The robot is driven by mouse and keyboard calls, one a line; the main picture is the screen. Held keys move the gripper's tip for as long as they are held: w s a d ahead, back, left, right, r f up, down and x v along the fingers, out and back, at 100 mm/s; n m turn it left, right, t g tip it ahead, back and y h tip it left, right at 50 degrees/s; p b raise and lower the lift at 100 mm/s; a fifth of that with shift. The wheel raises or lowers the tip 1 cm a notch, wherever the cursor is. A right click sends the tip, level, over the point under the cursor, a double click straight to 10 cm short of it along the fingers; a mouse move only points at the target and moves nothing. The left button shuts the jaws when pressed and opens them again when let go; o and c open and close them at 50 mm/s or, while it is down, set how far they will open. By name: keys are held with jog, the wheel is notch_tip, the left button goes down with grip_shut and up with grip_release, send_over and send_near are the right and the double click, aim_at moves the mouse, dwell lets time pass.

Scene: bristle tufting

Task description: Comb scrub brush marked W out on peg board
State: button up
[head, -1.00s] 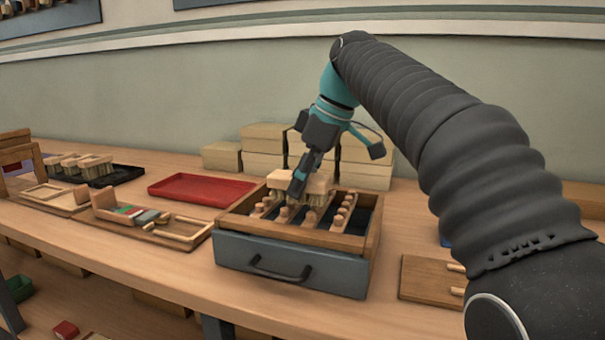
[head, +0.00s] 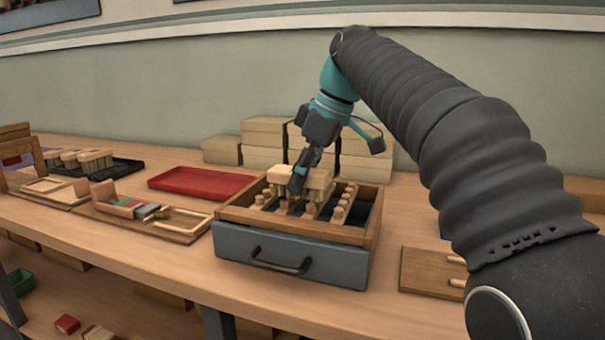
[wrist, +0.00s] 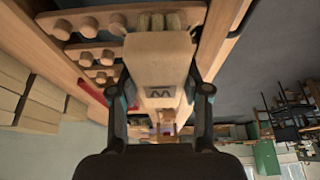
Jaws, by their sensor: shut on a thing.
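The scrub brush (wrist: 158,62) is a pale wooden block with a dark W on its face and pale bristle tufts. My gripper (wrist: 160,92) is shut on it, one finger on each side in the wrist view. In the head view my gripper (head: 300,178) holds the brush (head: 318,178) over the peg board, bristles down among or just above the pegs; I cannot tell if they touch. The peg board (head: 346,207) has rows of round wooden pegs and sits in an open box with a grey-blue drawer front (head: 290,258). The brush hides part of the pegs.
A red tray (head: 200,181) lies to the left. Further left are a wooden holder with coloured pieces (head: 140,208) and a black tray (head: 125,168) with several brushes. Stacked pale boxes (head: 265,140) stand behind. A wooden board (head: 432,270) lies at right.

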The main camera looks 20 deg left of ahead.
jog(key=shift+f, duration=0.4)
jog(key=shift+w+r, duration=0.1)
